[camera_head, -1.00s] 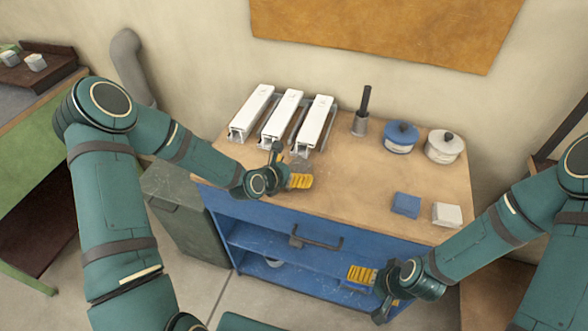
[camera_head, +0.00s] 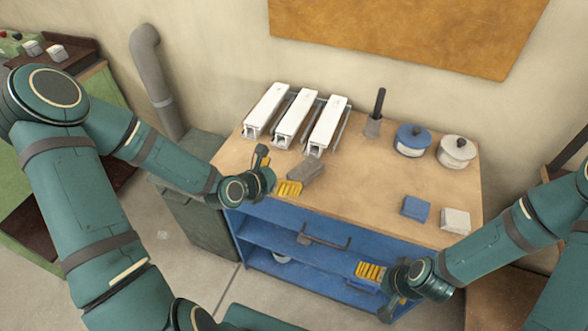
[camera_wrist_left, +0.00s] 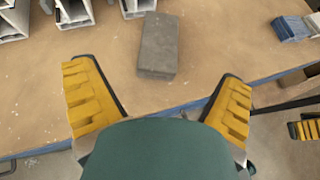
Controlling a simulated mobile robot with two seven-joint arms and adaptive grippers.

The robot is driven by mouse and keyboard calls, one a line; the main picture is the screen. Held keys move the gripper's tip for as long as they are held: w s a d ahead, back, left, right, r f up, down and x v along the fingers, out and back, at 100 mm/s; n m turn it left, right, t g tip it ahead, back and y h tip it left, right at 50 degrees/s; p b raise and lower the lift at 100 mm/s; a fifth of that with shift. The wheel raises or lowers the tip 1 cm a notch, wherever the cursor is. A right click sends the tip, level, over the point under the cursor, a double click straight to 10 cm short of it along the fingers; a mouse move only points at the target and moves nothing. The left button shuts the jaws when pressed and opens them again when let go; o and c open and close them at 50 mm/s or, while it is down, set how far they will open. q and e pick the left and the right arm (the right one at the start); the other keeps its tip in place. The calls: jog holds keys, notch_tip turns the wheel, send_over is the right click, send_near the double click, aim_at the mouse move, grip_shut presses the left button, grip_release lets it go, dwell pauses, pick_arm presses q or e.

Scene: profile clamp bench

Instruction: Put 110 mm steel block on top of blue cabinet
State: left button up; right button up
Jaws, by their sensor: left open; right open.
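A dark grey block (camera_head: 306,172), taken to be the steel block, lies on the wooden top (camera_head: 350,205) of the blue cabinet (camera_head: 290,226), near its front edge. In the left wrist view, the block (camera_wrist_left: 158,45) lies flat beyond the fingertips, apart from them. My left gripper (camera_head: 275,172) is open and empty, just left of the block. Its yellow-padded fingers (camera_wrist_left: 158,80) are spread wider than the block in the wrist view. My right gripper (camera_head: 378,290) is open and empty, low in front of the cabinet's right side.
Several white profiles in clamps (camera_head: 295,117) stand behind the block. A dark-handled tool (camera_head: 375,115), a blue pot (camera_head: 412,140), a white pot (camera_head: 456,151), a blue block (camera_head: 415,208) and a white block (camera_head: 455,220) stand to the right. The top's middle is clear.

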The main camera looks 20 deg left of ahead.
pick_arm(q)
jog(key=shift+s+a+r, duration=0.25)
jog(key=shift+s+r, duration=0.1)
jog(key=shift+s, duration=0.25)
jog(key=s+d+f+m+g, duration=0.4)
jog(key=s+d+f+m, duration=0.1)
jog(key=m, duration=0.9)
jog(key=s+d+f+m+g+y, duration=0.1)
jog(key=s+d+f+m+g, duration=0.4)
jog(key=m, duration=1)
jog(key=s+d+f, duration=0.1)
jog(key=s+f, duration=0.2)
jog(key=shift+s+f, duration=0.25)
jog(key=shift+s, duration=0.05)
jog(key=shift+f, duration=0.2)
